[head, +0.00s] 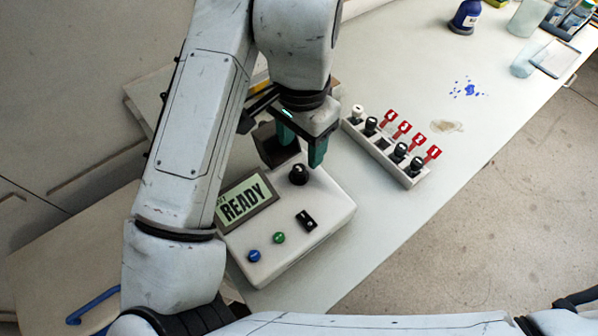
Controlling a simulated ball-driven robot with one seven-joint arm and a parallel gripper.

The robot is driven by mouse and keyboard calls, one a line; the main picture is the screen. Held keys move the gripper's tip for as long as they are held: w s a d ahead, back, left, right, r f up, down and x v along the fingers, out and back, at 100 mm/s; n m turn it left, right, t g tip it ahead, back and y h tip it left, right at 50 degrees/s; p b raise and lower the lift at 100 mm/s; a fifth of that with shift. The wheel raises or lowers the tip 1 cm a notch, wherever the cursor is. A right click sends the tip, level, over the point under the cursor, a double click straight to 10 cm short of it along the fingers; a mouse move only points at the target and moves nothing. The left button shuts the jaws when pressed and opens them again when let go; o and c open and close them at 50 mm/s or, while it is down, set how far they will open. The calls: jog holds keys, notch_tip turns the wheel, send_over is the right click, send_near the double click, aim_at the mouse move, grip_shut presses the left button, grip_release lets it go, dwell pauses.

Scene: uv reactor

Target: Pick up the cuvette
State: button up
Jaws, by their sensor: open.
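My gripper (300,152) points down with its two green fingers apart, above the back of the white reactor box (318,228). I see nothing held between the fingers. A dark block (268,148) stands at the back of the box, partly hidden behind the fingers. I cannot make out a cuvette for certain. A white rack (410,181) to the right of my gripper holds several small black-capped pieces and one with a white cap (357,111). Red numbered tags (404,128) stand along its far side. My arm hides part of the box's left side.
The box has a READY screen (246,201), a black knob (298,174), a switch (306,221), and blue (253,255) and green (279,238) buttons. The bench right of the rack is mostly clear.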

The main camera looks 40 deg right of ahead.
aim_at(299, 169)
jog(key=shift+a+f+p, duration=0.15)
jog(key=shift+f+p, duration=0.2)
jog(key=shift+f, duration=2.85)
jog(key=shift+c, duration=0.4)
grip_shut()
